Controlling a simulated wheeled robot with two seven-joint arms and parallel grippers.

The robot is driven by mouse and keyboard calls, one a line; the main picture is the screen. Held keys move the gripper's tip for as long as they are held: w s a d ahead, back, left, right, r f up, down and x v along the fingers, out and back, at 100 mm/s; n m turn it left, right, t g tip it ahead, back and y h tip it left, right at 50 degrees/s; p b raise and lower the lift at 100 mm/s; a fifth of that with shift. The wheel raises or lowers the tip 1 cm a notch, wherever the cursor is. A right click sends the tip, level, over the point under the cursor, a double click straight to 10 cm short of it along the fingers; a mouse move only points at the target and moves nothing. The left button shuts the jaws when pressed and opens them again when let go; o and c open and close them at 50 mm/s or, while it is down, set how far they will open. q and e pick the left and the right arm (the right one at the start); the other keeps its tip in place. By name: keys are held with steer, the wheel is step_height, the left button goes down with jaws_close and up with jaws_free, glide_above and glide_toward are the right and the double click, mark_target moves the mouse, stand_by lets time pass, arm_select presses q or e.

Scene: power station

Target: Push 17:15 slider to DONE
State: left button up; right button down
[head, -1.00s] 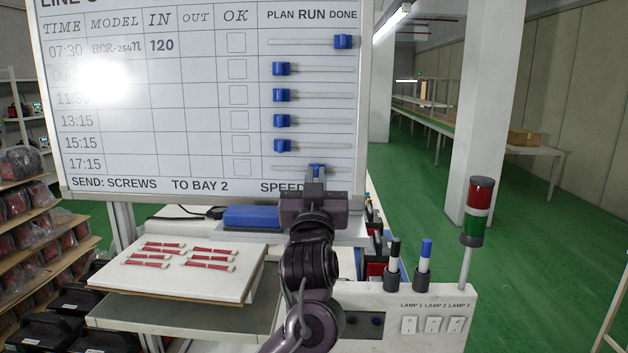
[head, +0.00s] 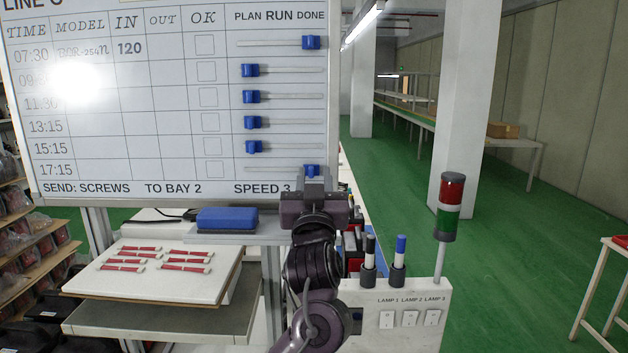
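The blue 17:15 slider (head: 312,169) is on the bottom track of the whiteboard (head: 110,110), at the right end under DONE. It lines up with the 07:30 slider (head: 311,42), also at DONE.
Several other blue sliders, such as the 15:15 one (head: 253,147), sit at the left under PLAN. A blue eraser (head: 227,218) lies on the ledge below the board. A lamp panel (head: 400,300) with two markers and a signal light (head: 449,207) stands at right.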

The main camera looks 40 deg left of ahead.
arm_select(q)
steer(key=shift+s+d+f, duration=0.1)
steer(key=b+v, duration=0.2)
steer(key=v, duration=0.4)
steer(key=shift+d+b, duration=0.2)
steer(key=shift+b, duration=0.2)
steer(key=shift+s+d+f, duration=0.2)
steer(key=shift+s+d, duration=0.1)
steer(key=shift+s, duration=0.25)
